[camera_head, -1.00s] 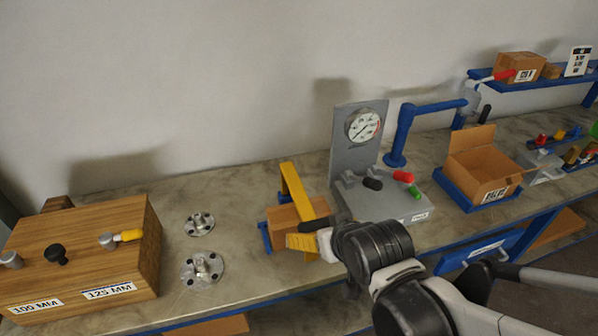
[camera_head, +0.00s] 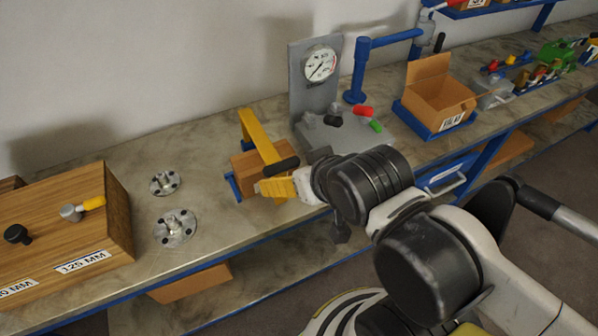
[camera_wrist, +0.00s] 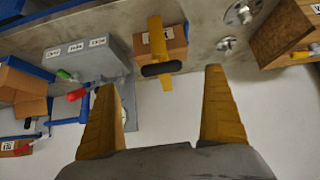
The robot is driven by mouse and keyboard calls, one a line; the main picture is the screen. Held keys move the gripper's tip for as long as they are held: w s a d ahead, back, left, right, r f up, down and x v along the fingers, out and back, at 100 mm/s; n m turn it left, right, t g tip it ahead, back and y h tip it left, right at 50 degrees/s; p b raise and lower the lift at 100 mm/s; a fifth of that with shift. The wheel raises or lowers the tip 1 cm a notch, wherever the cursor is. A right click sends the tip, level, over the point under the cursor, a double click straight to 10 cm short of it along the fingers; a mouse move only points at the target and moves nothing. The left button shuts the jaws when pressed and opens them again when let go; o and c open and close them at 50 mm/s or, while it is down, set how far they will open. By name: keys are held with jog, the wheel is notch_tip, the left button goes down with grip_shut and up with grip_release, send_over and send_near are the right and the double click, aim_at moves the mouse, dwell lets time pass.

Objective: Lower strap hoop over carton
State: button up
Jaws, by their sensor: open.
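The yellow strap hoop (camera_head: 258,138) with a black handle (camera_head: 282,166) stands at a brown carton (camera_head: 242,161) on the bench. In the wrist view the hoop (camera_wrist: 156,38) crosses the carton (camera_wrist: 176,46), with its black handle (camera_wrist: 162,69) facing me. I cannot tell how far down the carton the hoop sits. A blue holder (camera_head: 232,186) shows at the carton's left. My gripper (camera_wrist: 160,82) is open and empty, its yellow fingers spread to either side of the handle's line and apart from it. In the head view my gripper (camera_head: 276,188) is just in front of the handle.
A grey gauge stand (camera_head: 305,95) with red and green knobs is right of the carton. An open carton in a blue tray (camera_head: 402,109) stands farther right. Metal flanges (camera_head: 175,228) and a wooden block (camera_head: 120,215) are left. Bare bench lies between the flanges and the hoop.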

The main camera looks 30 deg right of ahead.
jog(key=shift+g, duration=0.9)
jog(key=f+b, duration=0.1)
jog(key=b, duration=0.1)
jog(key=f+b, duration=0.2)
jog(key=w+f+b, duration=0.1)
jog(key=b, duration=0.1)
jog(key=shift+d+f, duration=0.15)
jog(key=shift+d, duration=0.25)
